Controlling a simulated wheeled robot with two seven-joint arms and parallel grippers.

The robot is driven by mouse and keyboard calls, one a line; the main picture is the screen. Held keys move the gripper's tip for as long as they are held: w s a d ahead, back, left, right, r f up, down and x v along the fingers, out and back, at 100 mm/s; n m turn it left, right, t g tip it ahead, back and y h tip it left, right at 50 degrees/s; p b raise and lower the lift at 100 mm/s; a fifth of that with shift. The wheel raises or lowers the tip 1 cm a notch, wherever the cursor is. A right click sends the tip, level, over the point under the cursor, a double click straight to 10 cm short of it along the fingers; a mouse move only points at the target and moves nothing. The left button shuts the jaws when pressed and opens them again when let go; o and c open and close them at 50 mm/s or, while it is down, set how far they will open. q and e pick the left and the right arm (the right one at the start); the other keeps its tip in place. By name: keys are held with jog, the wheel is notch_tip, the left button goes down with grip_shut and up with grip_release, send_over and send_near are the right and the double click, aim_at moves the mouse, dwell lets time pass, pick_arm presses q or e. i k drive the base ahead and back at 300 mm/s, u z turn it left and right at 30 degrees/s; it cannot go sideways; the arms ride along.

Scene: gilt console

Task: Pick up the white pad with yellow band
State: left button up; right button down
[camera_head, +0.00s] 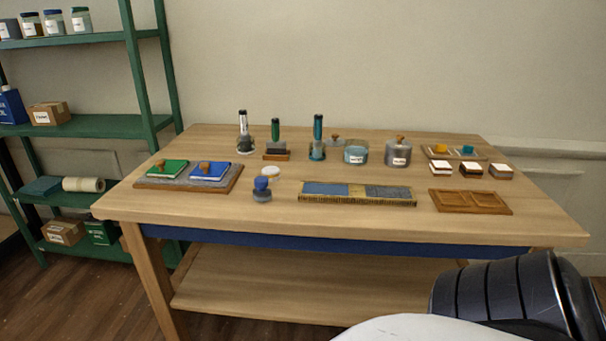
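Three small blocks with pale tops stand in a row at the right of the wooden table: a left block (440,168) with a reddish-brown lower part, a middle block (470,168) with a dark lower part, and a right block (500,171) with a brown lower part. A small whitish round piece (269,171) lies near the middle. I cannot make out a yellow band on any of these at this size, so I cannot tell which is the white pad. Neither of my grippers is in view.
The table (350,226) also holds a grey board (226,183) with green and blue pads, a blue-knobbed stamp (262,190), a patterned strip (357,194), an empty wooden tray (470,201), bottles and jars (398,154). Its front strip is clear. Green shelves (95,127) stand left.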

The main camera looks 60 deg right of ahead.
aim_at(271, 172)
jog(key=z, duration=2.1)
